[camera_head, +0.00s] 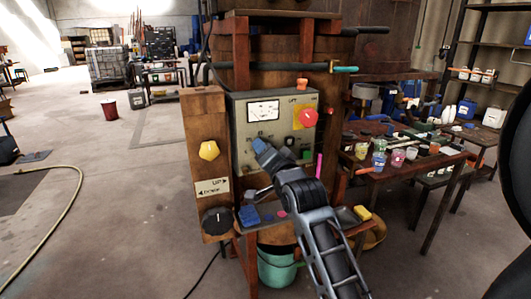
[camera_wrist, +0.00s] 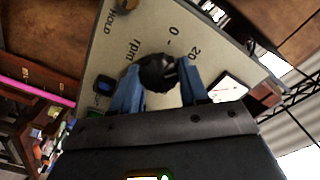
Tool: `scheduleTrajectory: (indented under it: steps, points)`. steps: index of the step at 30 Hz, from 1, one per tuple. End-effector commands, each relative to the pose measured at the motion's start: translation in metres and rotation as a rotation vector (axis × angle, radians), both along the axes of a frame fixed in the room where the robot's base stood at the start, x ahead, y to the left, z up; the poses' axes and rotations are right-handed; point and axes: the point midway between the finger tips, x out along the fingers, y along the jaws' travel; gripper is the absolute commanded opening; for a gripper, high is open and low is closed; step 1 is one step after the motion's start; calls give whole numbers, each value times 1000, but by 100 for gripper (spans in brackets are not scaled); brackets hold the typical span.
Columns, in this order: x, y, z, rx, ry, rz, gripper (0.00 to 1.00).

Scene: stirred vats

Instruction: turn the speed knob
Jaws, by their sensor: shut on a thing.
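The speed knob (camera_wrist: 156,70) is a black round knob on a beige control panel (camera_wrist: 225,40) marked "rpm", "0" and "20". In the wrist view my gripper (camera_wrist: 158,84) has one blue finger on each side of the knob and is shut on it. In the head view my gripper (camera_head: 262,147) meets the panel (camera_head: 242,118) at its lower left, below a white meter (camera_head: 263,111), and hides the knob. The knob's pointer position is hard to read.
A red mushroom button (camera_head: 308,118) is right of the meter. A yellow knob (camera_head: 209,151) and a black knob (camera_head: 216,221) sit on the wooden post at left. A small shelf with blue items (camera_head: 249,216) lies below. A table of jars (camera_head: 397,158) stands right.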

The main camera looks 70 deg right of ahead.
Motion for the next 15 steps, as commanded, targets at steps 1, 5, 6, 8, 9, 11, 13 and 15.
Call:
scheduleTrajectory:
  steps: [1,5,6,8,9,11,13,15]
  points:
    - [0,0,-1,1,2,-1,14]
    - [0,0,-1,1,2,-1,46]
    - [0,0,-1,1,2,-1,50]
    - [0,0,-1,1,2,-1,56]
    - [0,0,-1,0,2,0,59]
    - [0,0,-1,0,1,-1,65]
    - [0,0,0,-1,2,-1,70]
    - [0,0,0,-1,2,-1,70]
